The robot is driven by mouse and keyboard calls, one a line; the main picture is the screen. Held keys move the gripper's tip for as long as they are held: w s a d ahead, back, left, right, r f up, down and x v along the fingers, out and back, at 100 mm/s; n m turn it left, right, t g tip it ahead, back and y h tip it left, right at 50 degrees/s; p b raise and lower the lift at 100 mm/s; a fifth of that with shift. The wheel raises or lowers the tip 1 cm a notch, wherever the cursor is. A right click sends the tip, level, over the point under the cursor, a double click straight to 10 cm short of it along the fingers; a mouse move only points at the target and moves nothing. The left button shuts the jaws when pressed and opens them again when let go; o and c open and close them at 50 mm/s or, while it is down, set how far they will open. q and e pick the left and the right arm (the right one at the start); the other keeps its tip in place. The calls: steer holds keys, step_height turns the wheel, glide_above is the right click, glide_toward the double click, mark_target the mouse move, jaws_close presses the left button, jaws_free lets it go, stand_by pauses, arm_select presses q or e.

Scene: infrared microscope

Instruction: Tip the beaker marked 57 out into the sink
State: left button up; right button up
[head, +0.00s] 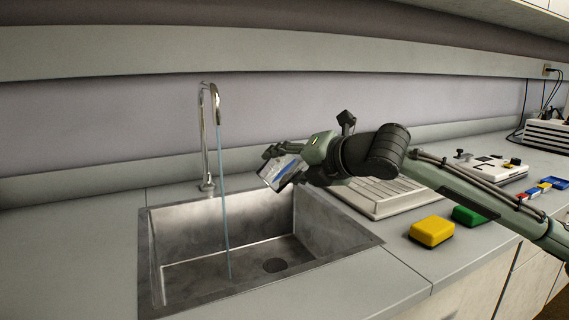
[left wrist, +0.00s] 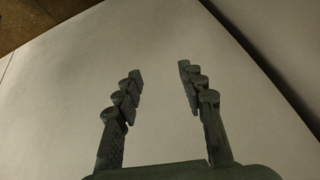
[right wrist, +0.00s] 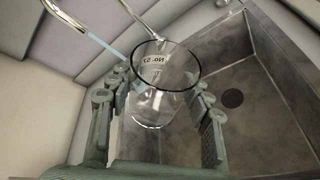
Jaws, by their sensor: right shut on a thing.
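The clear glass beaker (right wrist: 165,85) bears a "NO. 57" label in the right wrist view. My right gripper (head: 277,165) is shut on it, with the fingers on either side of the glass in the right wrist view. In the head view the beaker (head: 283,172) is tilted, above the back right part of the metal sink (head: 320,225). Whether liquid is inside is hard to tell. My left gripper (left wrist: 160,76) is open and empty in the left wrist view, facing a pale surface; the head view does not show it.
A tall faucet (head: 205,145) stands behind the sink, and a thin blue stream (head: 225,200) runs down from it left of the beaker. A ribbed white drainboard (head: 385,198), a yellow sponge (head: 432,232) and a green sponge (head: 470,215) lie to the right. Counter at left is clear.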

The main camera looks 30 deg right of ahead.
steer(key=shift+a+r+n+h+p, duration=0.1)
steer(key=shift+r+n+h+p, duration=0.25)
steer(key=shift+n+p, duration=0.35)
steer(key=shift+a+r+n+h+p, duration=0.2)
steer(key=shift+r+n+h+p, duration=0.1)
steer(key=shift+n+h+p, duration=0.7)
steer(key=shift+a+r+n+h, duration=0.15)
steer(key=shift+n+h, duration=0.2)
steer(key=shift+n, duration=0.65)
steer(key=shift+n+g+h, duration=0.3)
steer(key=shift+n+h, duration=0.1)
steer(key=shift+h, duration=0.1)
arm_select(q)
step_height(320, 180, down, 6)
steer(key=s+a+g, duration=0.2)
steer(key=shift+s+a+r+y+b, duration=0.15)
steer(key=shift+s+a+y+b, duration=0.15)
steer(key=shift+a, duration=0.1)
arm_select(e)
steer(key=shift+r+h, duration=0.1)
steer(key=shift+h, duration=0.2)
